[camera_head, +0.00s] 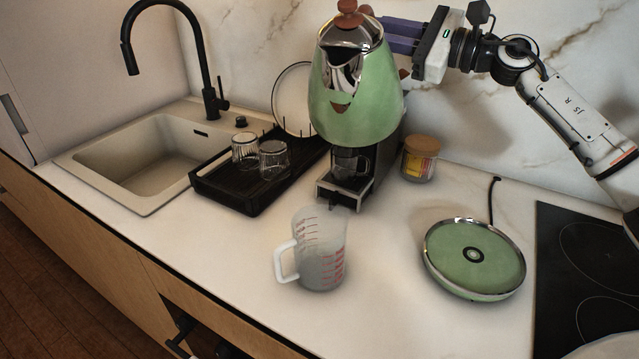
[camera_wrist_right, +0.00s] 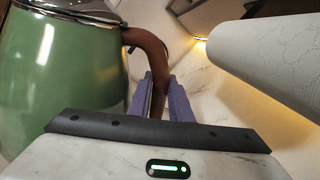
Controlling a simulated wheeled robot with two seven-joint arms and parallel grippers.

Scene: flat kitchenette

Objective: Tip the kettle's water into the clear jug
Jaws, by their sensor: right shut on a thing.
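The green kettle (camera_head: 355,100) with a silver top and brown knob is held in the air, roughly upright, above and behind the clear jug. My right gripper (camera_head: 392,38) is shut on its brown handle; the right wrist view shows the purple fingers (camera_wrist_right: 165,100) around the handle (camera_wrist_right: 156,62) and the kettle body (camera_wrist_right: 62,75) at left. The clear jug (camera_head: 322,262) with red markings stands upright on the counter, its handle to the left. The kettle's spout faces the camera side. Water inside the kettle is hidden. My left gripper is out of view.
The green kettle base (camera_head: 474,258) sits empty at right, beside the black hob (camera_head: 585,265). A coffee machine (camera_head: 345,190) stands behind the jug. A black rack (camera_head: 250,198) with two glasses, a sink (camera_head: 150,165) and a lidded jar (camera_head: 420,160) are nearby. The counter around the jug is clear.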

